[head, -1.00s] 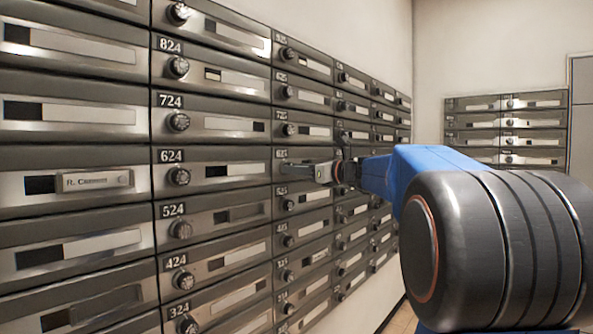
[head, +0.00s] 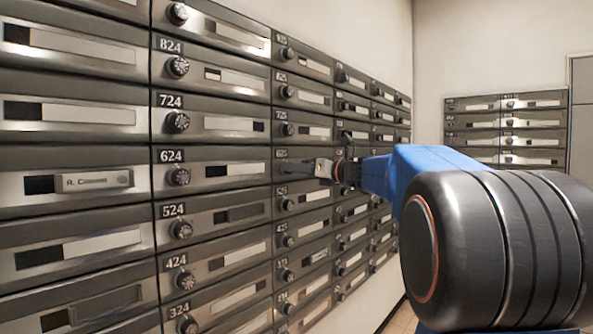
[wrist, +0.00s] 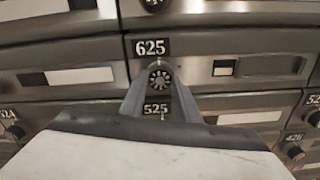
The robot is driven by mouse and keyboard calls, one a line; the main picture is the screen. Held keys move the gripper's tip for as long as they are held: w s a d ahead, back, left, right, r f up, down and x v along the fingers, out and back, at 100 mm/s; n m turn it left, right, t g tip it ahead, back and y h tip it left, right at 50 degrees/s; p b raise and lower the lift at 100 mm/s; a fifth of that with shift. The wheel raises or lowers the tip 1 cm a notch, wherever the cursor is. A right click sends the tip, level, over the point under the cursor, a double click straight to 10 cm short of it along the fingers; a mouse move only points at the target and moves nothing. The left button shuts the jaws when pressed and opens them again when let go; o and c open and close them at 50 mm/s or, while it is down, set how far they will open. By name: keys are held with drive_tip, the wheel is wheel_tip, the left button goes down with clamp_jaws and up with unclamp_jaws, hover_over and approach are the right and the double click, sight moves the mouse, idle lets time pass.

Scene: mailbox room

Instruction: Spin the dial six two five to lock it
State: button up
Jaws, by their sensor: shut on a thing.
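The 625 dial (wrist: 159,77) is a small dark knob with pale marks, just below the white "625" label (wrist: 152,47) in the wrist view. My gripper (wrist: 159,84) is shut on this dial, with one finger on each side of it. In the head view my gripper (head: 290,168) reaches the column to the right of 624, and its fingers hide most of the dial there. The 625 box door (wrist: 250,66) has a dark and pale slot to the right of the dial. It looks flush with its neighbours.
Other dials stand close by, such as the 624 dial (head: 179,176) and the 725 dial (head: 288,129). Another bank of boxes (head: 506,130) is on the far wall.

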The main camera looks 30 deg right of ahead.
drive_tip(key=o, duration=1)
drive_tip(key=shift+f, duration=0.1)
drive_tip(key=shift+o, duration=0.2)
drive_tip(key=v, duration=1.7)
drive_tip(key=shift+s, duration=0.15)
